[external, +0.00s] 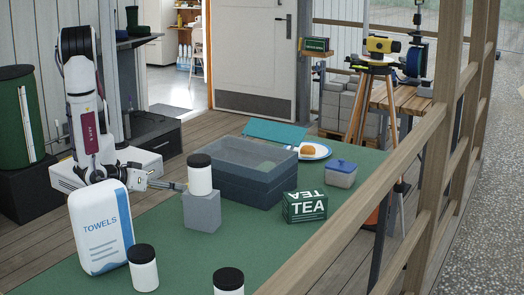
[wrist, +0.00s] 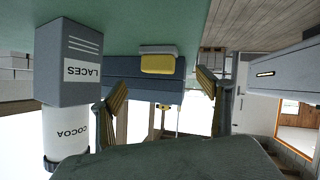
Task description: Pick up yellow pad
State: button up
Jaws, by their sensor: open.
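The yellow pad (wrist: 158,64), with a grey layer on one side, lies on the green table in the wrist view, which is upside down. It is ahead of my gripper (wrist: 160,98), roughly centred between the two spread fingers. The fingers are open and nothing is between them. In the external view my gripper (external: 180,186) is low over the table, pointing right, close behind the grey box with a white jar on it. I cannot see the pad in the external view.
A grey box (external: 201,210), marked LACES in the wrist view, carries a white COCOA jar (external: 200,177) close beside my gripper. A dark blue crate (external: 262,190) stands beyond the pad. A towels pack (external: 100,230) and a tea box (external: 305,207) also stand on the table.

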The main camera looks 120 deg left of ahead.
jog(key=shift+x, duration=1.3)
jog(key=shift+a, duration=0.1)
jog(key=shift+f+x, duration=0.25)
jog(key=shift+x, duration=2.25)
jog(key=c, duration=1.2)
